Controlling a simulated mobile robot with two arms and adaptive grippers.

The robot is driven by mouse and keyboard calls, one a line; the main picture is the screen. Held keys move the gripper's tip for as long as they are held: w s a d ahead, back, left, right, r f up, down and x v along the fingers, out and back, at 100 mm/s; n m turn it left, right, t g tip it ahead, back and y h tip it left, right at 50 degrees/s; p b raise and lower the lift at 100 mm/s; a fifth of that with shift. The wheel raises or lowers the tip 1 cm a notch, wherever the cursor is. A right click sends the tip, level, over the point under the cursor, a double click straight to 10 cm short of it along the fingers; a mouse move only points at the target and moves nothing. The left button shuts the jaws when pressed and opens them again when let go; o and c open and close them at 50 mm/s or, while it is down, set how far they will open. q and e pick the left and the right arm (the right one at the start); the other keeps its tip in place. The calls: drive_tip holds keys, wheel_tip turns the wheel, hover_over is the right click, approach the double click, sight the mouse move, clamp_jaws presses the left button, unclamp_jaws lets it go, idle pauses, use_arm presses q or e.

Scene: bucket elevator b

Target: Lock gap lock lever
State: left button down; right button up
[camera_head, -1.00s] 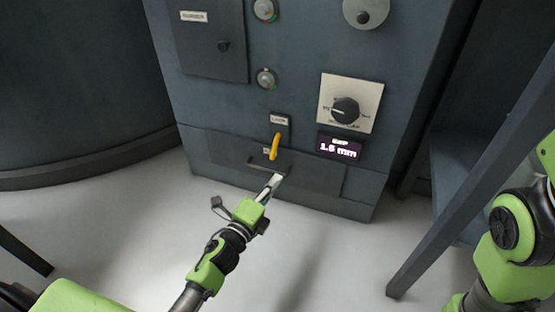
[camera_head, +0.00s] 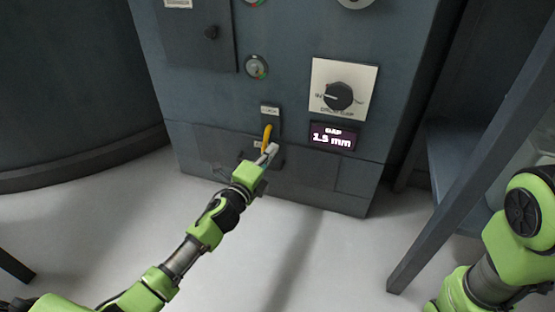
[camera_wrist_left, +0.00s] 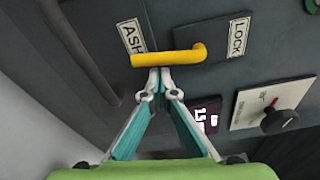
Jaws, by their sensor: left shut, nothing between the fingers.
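The yellow lock lever (camera_head: 266,137) is on the lower front of the dark cabinet and hangs down from its pivot. In the left wrist view the lever (camera_wrist_left: 165,58) runs from a pivot beside the LOCK label (camera_wrist_left: 238,37) to a free end at a second, partly hidden label (camera_wrist_left: 131,37). My left gripper (camera_head: 271,151) is shut and empty, close to the lever's lower part. In the left wrist view its fingertips (camera_wrist_left: 160,73) meet right beside the lever, near its middle; I cannot tell whether they touch. My right gripper is out of view.
A dial plate with a black knob (camera_head: 338,96) and a gap display (camera_head: 332,137), seeming to read 1.5 mm, sit right of the lever. A dark handle bar (camera_wrist_left: 88,50) runs beside the lever. A slanted grey post (camera_head: 440,200) stands at right. The floor in front is clear.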

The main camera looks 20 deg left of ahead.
use_arm(q)
drive_tip(key=shift+s+a, duration=0.1)
drive_tip(key=shift+a, duration=0.25)
drive_tip(key=shift+r, duration=0.1)
